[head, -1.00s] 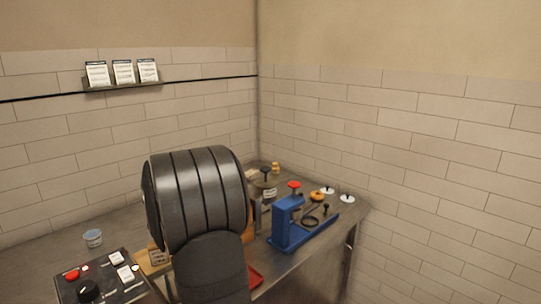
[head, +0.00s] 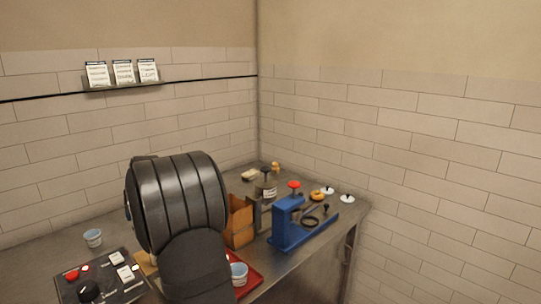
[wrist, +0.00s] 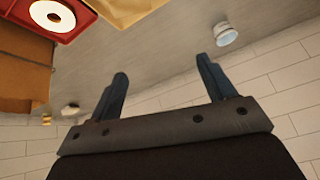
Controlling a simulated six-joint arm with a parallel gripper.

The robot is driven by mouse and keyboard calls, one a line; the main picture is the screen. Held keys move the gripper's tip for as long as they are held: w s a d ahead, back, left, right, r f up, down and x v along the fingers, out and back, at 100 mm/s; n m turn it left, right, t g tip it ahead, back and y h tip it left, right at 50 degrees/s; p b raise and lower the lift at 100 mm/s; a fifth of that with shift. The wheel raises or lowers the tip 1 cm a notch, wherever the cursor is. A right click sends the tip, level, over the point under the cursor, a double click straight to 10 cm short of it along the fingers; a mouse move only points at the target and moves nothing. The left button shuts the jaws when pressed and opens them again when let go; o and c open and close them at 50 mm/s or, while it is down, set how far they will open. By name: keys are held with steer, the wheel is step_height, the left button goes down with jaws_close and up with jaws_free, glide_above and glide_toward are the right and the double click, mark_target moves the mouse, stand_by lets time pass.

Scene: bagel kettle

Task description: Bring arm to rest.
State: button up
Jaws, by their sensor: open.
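My arm crosses the lower middle of the head view, and its dark bulk hides my gripper there. In the wrist view my gripper (wrist: 161,68) is open, its two blue-grey fingers wide apart with nothing between them. The fingers hang over bare grey worktop (wrist: 160,50), apart from a pale cup (wrist: 226,35) beyond the right finger.
A red tray (head: 256,285) holds another cup (head: 238,272), beside a brown box (head: 240,222). A blue press-like device (head: 290,222) stands right of it. A control panel (head: 75,285) is at front left. Tiled walls close the back and right; a card shelf (head: 123,86) hangs above.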

steer(key=s+a+n, duration=0.1)
steer(key=s+a, duration=0.4)
steer(key=a, duration=0.6)
steer(key=s+a+f+n+g+y, duration=0.1)
steer(key=s+a, duration=0.3)
steer(key=a, duration=0.7)
steer(key=s+a+f+n, duration=0.1)
steer(key=s+a, duration=0.4)
steer(key=a, duration=0.5)
steer(key=shift+s+a+f+n+g, duration=0.2)
steer(key=shift+s+a+n+g, duration=0.1)
steer(key=shift+a+g, duration=0.1)
steer(key=shift+d+r, duration=0.1)
steer(key=w+d+r+m, duration=0.1)
steer(key=w+d, duration=0.4)
steer(key=d, duration=0.3)
steer(key=w+d+r+t, duration=0.1)
steer(key=w+d, duration=0.4)
steer(key=d, duration=0.4)
steer(key=shift+w+d+m, duration=0.15)
steer(key=shift+w+m, duration=0.2)
steer(key=shift+m, duration=0.05)
